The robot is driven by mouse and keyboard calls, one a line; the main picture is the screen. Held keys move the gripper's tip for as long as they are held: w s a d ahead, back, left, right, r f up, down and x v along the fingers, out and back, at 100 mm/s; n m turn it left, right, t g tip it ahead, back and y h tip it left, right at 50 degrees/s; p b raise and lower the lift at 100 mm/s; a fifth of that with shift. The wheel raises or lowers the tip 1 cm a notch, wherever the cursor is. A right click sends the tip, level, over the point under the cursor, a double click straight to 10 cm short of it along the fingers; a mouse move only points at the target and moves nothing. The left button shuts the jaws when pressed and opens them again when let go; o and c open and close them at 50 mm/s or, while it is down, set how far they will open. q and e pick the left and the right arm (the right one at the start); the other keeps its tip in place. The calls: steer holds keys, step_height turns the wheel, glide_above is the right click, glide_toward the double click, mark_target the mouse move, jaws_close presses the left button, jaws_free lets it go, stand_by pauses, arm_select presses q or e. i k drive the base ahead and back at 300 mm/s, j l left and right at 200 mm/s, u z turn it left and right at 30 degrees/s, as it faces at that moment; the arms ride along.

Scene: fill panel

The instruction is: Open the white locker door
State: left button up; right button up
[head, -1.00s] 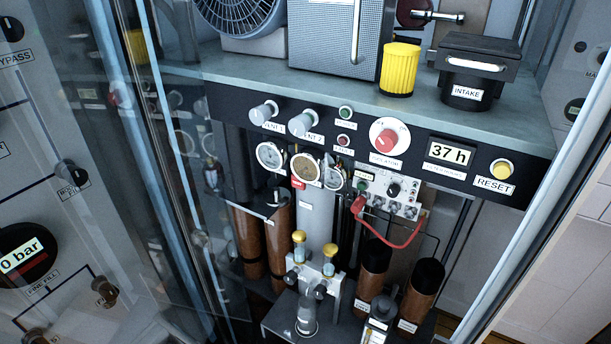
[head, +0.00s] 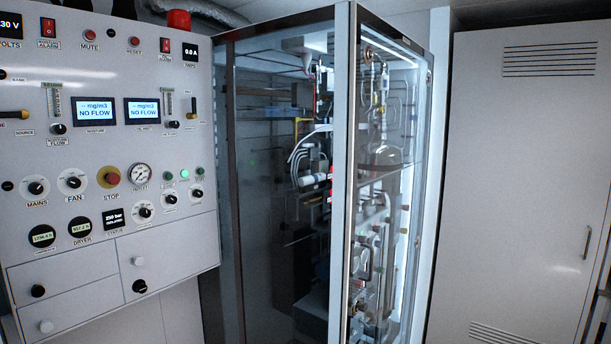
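The white locker door (head: 505,190) stands at the right in the head view. It is a tall flat panel with vent slots near the top and bottom, and it looks closed. Its dark vertical handle (head: 587,242) is near the right edge. Neither of my grippers shows in the head view.
A glass-sided cabinet (head: 345,190) with pipes and fittings inside stands in the middle, left of the locker. A white control panel (head: 108,165) with knobs, displays and drawers fills the left. A red cap (head: 179,19) sits above the panel.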

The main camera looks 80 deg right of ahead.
mark_target(528, 182)
steer(key=k+z, duration=0.2)
steer(key=z, duration=0.2)
steer(key=k+l+z, duration=0.1)
steer(key=k+z, duration=0.15)
steer(key=z, duration=2)
steer(key=i+z, duration=0.25)
steer(key=z, duration=0.2)
steer(key=i+z, duration=0.2)
steer(key=z, duration=0.25)
steer(key=i+j+z, duration=0.2)
steer(key=z, duration=0.25)
